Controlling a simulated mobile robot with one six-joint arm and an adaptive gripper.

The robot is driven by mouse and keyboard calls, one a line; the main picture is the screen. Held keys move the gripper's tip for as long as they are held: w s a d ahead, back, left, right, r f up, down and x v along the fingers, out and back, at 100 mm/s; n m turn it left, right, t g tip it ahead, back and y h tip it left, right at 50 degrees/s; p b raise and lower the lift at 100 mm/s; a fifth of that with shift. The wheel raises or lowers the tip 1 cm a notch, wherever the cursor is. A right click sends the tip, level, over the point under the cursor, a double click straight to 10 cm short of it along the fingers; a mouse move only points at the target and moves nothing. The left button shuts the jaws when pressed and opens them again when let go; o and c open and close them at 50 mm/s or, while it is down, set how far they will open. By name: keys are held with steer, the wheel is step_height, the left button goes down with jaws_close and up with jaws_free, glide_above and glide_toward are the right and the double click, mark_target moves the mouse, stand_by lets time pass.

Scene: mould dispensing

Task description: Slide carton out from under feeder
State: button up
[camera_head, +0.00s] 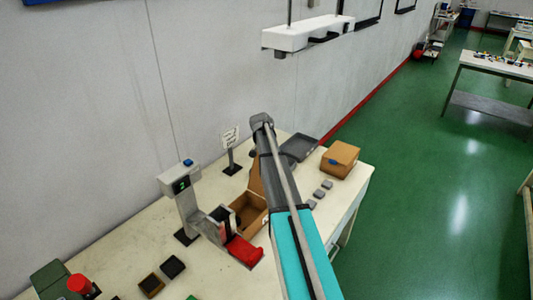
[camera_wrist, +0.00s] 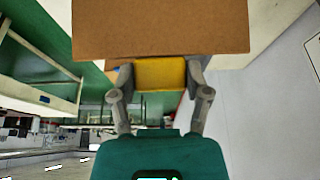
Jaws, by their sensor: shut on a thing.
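The open carton (camera_head: 247,212) stands on the table in the head view, its brown flap (camera_head: 256,178) raised. It is close beside the spout side of the feeder (camera_head: 183,205), a grey post with a lit "2" and a blue button. My arm covers the carton's right side. In the wrist view a brown cardboard panel (camera_wrist: 160,30) fills the top. My gripper (camera_wrist: 160,78) is shut on a yellow tab (camera_wrist: 160,74) just below that panel. Whether the carton is fully clear of the spout cannot be told.
A red piece (camera_head: 243,251) lies in front of the feeder. A closed carton (camera_head: 340,158), a dark tray (camera_head: 299,148), several small grey blocks (camera_head: 319,194) and a small sign (camera_head: 231,140) are farther back. Dark square moulds (camera_head: 172,266) lie at front left. The wall borders the table's left side.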

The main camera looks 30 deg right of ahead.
steer(key=shift+d, duration=0.5)
steer(key=shift+s+d, duration=0.1)
steer(key=o, duration=1.4)
steer(key=shift+r+p, duration=0.4)
steer(key=shift+p, duration=0.05)
